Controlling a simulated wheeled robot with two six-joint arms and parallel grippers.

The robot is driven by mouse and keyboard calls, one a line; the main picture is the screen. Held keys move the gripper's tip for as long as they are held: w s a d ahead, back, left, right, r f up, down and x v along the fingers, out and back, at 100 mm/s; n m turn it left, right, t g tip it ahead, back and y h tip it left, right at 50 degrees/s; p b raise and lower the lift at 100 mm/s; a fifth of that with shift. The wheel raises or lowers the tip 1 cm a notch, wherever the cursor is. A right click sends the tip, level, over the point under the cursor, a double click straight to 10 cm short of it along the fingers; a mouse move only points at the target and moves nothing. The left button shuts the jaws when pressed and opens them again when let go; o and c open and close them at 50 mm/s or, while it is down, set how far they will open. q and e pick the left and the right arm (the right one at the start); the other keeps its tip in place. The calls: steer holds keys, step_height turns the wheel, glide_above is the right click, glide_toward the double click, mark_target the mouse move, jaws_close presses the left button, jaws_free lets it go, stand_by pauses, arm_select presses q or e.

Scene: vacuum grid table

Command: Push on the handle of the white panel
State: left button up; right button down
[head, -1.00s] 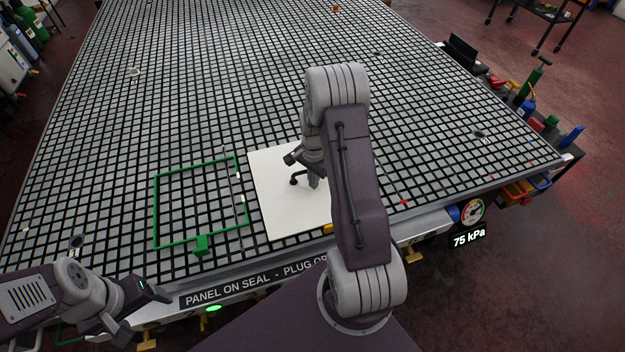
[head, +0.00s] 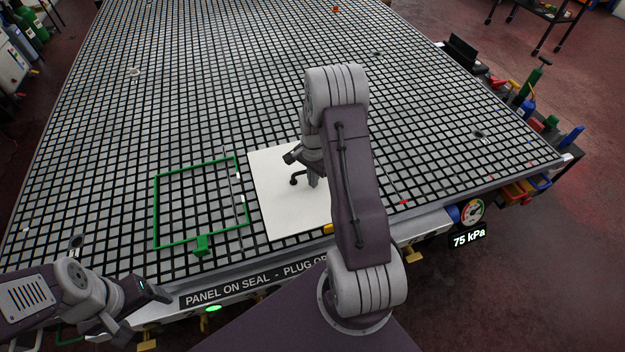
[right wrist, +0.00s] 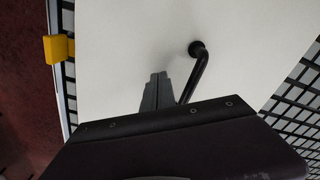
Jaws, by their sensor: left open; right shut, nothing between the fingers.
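The white panel (head: 278,205) lies flat on the grid table, partly hidden behind my right arm. Its black handle (head: 296,179) stands on the panel; in the right wrist view the handle (right wrist: 201,68) is a bent bar with a round foot. My right gripper (head: 313,183) is shut and empty, low over the panel beside the handle. In the right wrist view its fingertips (right wrist: 157,78) are just left of the bar; I cannot tell whether they touch it. My left gripper (head: 142,312) is open and empty near the table's front left edge, away from the panel.
A green frame outline (head: 198,203) with a green block lies on the grid left of the panel. A yellow block (right wrist: 56,49) sits at the panel's edge. A gauge (head: 472,210) and a "75 kPa" display (head: 469,236) are at the front right. The far grid is mostly clear.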

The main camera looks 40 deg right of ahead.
steer(key=shift+w+d, duration=0.1)
steer(key=shift+w, duration=0.15)
steer(key=shift+w+d, duration=0.1)
steer(key=shift+w, duration=0.2)
steer(key=shift+w+d, duration=0.1)
steer(key=shift+w, duration=0.3)
steer(key=shift+w+d+r, duration=0.1)
steer(key=shift+w, duration=0.15)
steer(key=shift+w+r+p, duration=0.1)
steer(key=shift+r+p, duration=0.05)
steer(key=shift+p, duration=0.7)
stand_by(2.2)
